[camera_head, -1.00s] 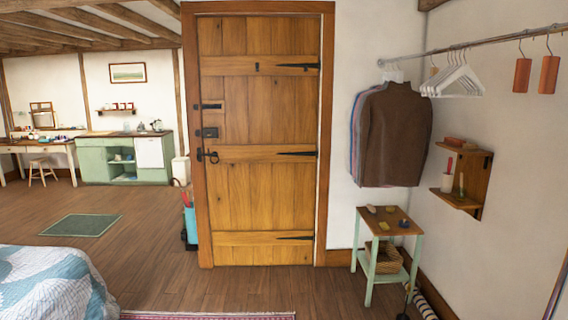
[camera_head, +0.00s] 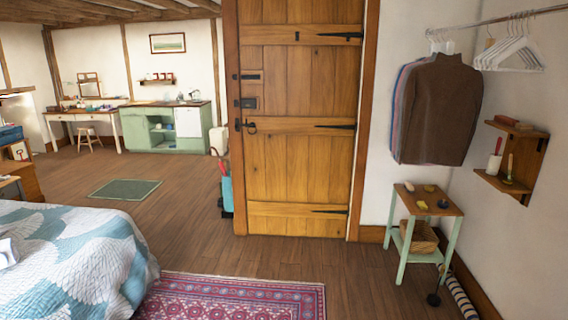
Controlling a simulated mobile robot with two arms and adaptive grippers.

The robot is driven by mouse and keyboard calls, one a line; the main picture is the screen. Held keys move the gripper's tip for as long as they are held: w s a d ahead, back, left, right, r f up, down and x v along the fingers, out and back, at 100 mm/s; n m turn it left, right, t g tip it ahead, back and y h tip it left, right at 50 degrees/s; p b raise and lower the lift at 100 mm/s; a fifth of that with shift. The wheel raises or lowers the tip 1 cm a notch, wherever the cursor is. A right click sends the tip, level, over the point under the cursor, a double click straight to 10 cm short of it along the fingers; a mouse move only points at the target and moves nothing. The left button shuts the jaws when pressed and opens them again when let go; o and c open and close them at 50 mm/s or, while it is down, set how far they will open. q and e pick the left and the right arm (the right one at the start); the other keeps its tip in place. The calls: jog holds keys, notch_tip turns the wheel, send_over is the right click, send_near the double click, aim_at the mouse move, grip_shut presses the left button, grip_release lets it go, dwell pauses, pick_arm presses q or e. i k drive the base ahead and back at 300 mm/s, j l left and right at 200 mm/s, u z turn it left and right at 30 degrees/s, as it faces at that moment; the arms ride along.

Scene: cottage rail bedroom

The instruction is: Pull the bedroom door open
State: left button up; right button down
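The wooden bedroom door (camera_head: 297,160) stands ahead, shut in its frame (camera_head: 368,120). It is made of vertical planks with horizontal boards. Black strap hinges (camera_head: 335,127) are on its right side. A dark ring-like handle (camera_head: 250,126) sits on its left edge, with a dark lock box (camera_head: 247,103) and a bolt (camera_head: 246,77) above it. The top of the door is cut off by the picture. Neither of my grippers shows in the head view.
A patchwork bed (camera_head: 75,262) fills the lower left, beside a red patterned rug (camera_head: 235,298). A small green-legged table (camera_head: 440,208) and hanging clothes (camera_head: 437,110) stand right of the door. The wooden floor (camera_head: 290,258) before the door is clear.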

aim_at(304, 54)
jog(key=i+u, duration=0.15)
jog(key=i, duration=1.65)
jog(key=i+j, duration=0.1)
jog(key=i, duration=2.05)
